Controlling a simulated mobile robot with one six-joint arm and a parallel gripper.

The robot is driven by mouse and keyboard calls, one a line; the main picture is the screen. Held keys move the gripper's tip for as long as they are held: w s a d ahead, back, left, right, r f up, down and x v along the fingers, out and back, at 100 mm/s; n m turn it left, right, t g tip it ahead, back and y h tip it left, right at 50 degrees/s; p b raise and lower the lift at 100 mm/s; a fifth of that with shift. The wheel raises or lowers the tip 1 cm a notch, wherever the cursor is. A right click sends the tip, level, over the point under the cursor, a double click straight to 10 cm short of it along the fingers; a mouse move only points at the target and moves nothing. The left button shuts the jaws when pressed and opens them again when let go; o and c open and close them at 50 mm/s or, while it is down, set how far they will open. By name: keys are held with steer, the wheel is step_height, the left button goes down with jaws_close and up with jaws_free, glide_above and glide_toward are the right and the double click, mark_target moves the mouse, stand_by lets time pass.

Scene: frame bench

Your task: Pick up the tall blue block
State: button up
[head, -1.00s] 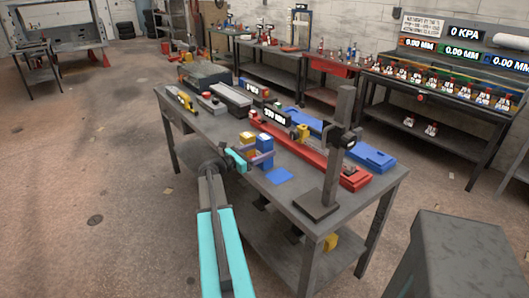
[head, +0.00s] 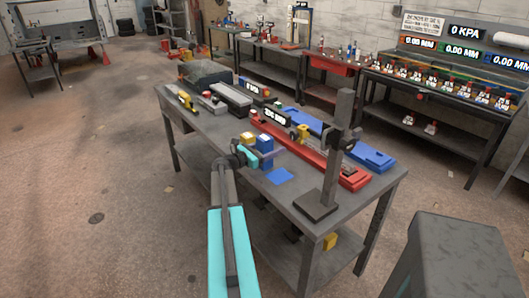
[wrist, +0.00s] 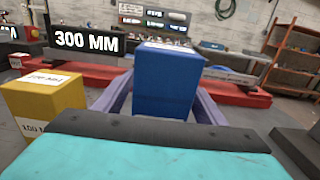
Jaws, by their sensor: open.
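The tall blue block (head: 265,151) stands upright on the grey bench, near its front edge. In the wrist view the blue block (wrist: 167,82) is straight ahead, between the two purple fingers of my gripper (wrist: 160,97). The fingers are spread, one on each side of the block. I cannot tell whether either finger touches it. The block's lower part is hidden behind my gripper's body. In the head view my gripper (head: 262,157) is at the block, low over the bench.
A yellow block (wrist: 45,103) stands close to the left of my gripper. A flat blue square (head: 280,176) lies on the bench (head: 250,190) to the right. A red rail (head: 310,155) runs behind the block. A dark upright stand (head: 333,170) is at the right end.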

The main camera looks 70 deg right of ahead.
stand_by(0.5)
jaws_close()
